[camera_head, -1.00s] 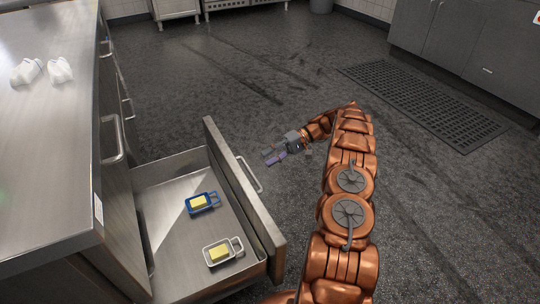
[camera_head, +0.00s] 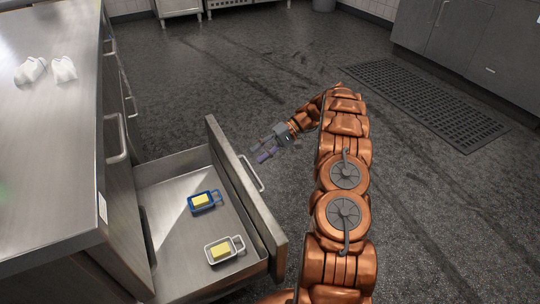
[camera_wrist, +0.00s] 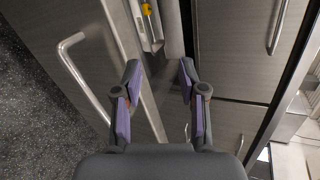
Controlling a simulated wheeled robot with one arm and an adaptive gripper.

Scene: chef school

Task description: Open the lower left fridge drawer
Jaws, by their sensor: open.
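The lower left fridge drawer (camera_head: 230,160) is pulled well out from the steel counter unit. Its front panel carries a bar handle (camera_head: 251,173), which also shows at the left in the wrist view (camera_wrist: 82,88). Inside lie a blue dish (camera_head: 204,202) and a white dish (camera_head: 224,250), each holding a yellow block. My gripper (camera_head: 261,152) is open and empty, just beyond the drawer front and apart from the handle. In the wrist view its two fingers (camera_wrist: 157,92) stand apart with nothing between them.
The steel counter top (camera_head: 45,130) carries two white cloth-like items (camera_head: 48,70). More drawer handles (camera_head: 117,138) line the unit's front. A dark floor grate (camera_head: 425,105) lies to the right, with grey cabinets (camera_head: 470,45) behind it. The floor around my arm is clear.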

